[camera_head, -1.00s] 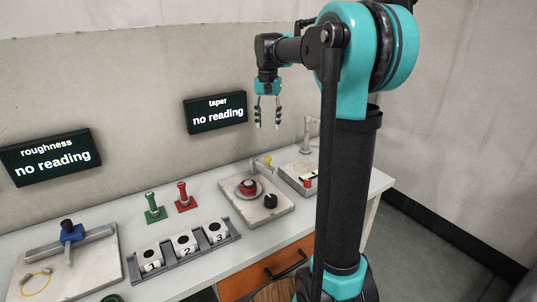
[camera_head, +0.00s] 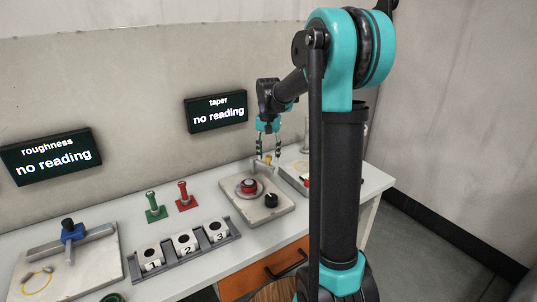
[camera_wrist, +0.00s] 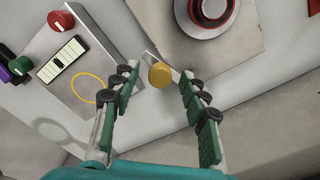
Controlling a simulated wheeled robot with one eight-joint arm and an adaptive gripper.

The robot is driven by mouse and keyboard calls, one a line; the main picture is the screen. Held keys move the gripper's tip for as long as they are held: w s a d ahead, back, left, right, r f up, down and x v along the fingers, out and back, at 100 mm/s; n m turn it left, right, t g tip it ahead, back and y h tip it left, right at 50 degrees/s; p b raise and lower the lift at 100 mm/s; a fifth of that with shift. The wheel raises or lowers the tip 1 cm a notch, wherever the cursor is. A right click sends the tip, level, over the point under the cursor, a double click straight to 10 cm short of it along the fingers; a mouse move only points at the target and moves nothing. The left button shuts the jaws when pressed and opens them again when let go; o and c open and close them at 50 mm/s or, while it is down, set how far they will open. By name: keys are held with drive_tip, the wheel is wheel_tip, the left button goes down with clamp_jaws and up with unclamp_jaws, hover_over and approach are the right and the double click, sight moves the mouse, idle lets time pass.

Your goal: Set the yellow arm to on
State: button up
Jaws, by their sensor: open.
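The yellow arm's round knob (camera_wrist: 160,75) shows in the wrist view between the tips of my gripper (camera_wrist: 158,80), whose two green-padded fingers are spread apart. A thin grey lever runs beside the knob. In the head view the yellow arm (camera_head: 268,159) stands at the back of a grey plate (camera_head: 272,212) that also carries a red round part (camera_head: 249,186) and a black knob (camera_head: 270,200). My gripper (camera_head: 269,158) points down over the yellow arm there, open. Whether a finger touches it I cannot tell.
The taper display (camera_head: 216,112) and roughness display (camera_head: 50,157) both read "no reading". A rack (camera_head: 188,255) holds three numbered pieces. A green stamp-like piece (camera_head: 155,208) and a red one (camera_head: 187,198) stand behind it. A gauge plate lies right, partly hidden by my arm.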

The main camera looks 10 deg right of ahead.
drive_tip(key=shift+c, duration=0.3)
clamp_jaws()
drive_tip(key=shift+a, duration=0.1)
drive_tip(key=s+a+m, duration=0.1)
drive_tip(key=a+m, duration=0.5)
drive_tip(key=m, duration=0.5)
drive_tip(key=shift+s+a, duration=0.3)
drive_tip(key=shift+s, duration=0.05)
idle(0.6)
drive_tip(key=shift+o, duration=0.3)
unclamp_jaws()
drive_tip(key=shift+r, duration=0.15)
